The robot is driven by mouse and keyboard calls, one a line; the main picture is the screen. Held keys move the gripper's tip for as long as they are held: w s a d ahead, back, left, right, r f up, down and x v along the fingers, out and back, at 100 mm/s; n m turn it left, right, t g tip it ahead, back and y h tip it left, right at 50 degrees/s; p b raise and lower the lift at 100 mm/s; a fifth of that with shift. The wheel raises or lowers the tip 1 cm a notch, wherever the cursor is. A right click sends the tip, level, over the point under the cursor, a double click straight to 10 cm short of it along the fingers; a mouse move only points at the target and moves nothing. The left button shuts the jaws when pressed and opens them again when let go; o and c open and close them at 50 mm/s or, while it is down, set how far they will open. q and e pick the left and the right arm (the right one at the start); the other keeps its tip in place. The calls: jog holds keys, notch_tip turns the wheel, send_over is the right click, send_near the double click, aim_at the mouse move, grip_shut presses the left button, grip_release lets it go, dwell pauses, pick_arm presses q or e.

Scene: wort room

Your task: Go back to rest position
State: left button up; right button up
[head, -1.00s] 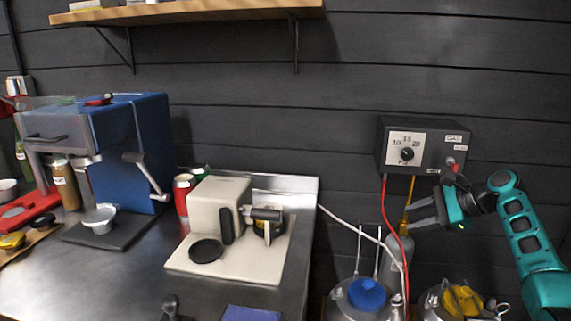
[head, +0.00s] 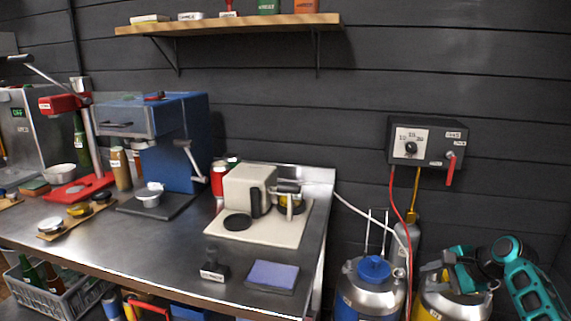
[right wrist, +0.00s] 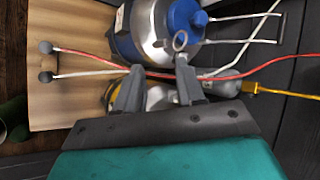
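My right gripper (head: 447,277) is low at the right of the head view, in front of the keg with the yellow top (head: 462,304). In the right wrist view its two grey fingers (right wrist: 159,88) stand apart with nothing held between them. The grey gas box (head: 428,143) with a dial and a red lever (head: 451,170) is on the wall above, clear of the gripper. The lever points down. My left gripper is not in view.
A keg with a blue cap (head: 373,268) stands left of my right gripper, with a grey cylinder (head: 405,240) and red and yellow hoses nearby. The steel counter (head: 150,250) at left holds a cream machine (head: 250,190) and a blue machine (head: 172,140). A shelf (head: 230,24) hangs above.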

jog(key=s+a+f+n+t+h, duration=0.1)
jog(key=s+a+f+n+h, duration=0.2)
jog(key=s+f, duration=0.45)
jog(key=s+a+f+n, duration=0.3)
jog(key=s+f+n, duration=0.25)
jog(key=f, duration=0.25)
jog(key=s+a+r+n+t, duration=0.1)
jog(key=s+a+n, duration=0.3)
jog(key=s, duration=0.4)
jog(key=s+a+r+n+t, duration=0.1)
jog(key=s+a+n+t, duration=0.1)
jog(key=s+a+n, duration=0.3)
jog(key=s+a, duration=0.1)
jog(key=s, duration=0.3)
jog(key=shift+s+a, duration=0.25)
jog(key=shift+a, duration=0.1)
jog(key=shift+f+n, duration=0.1)
jog(key=shift+n, duration=0.15)
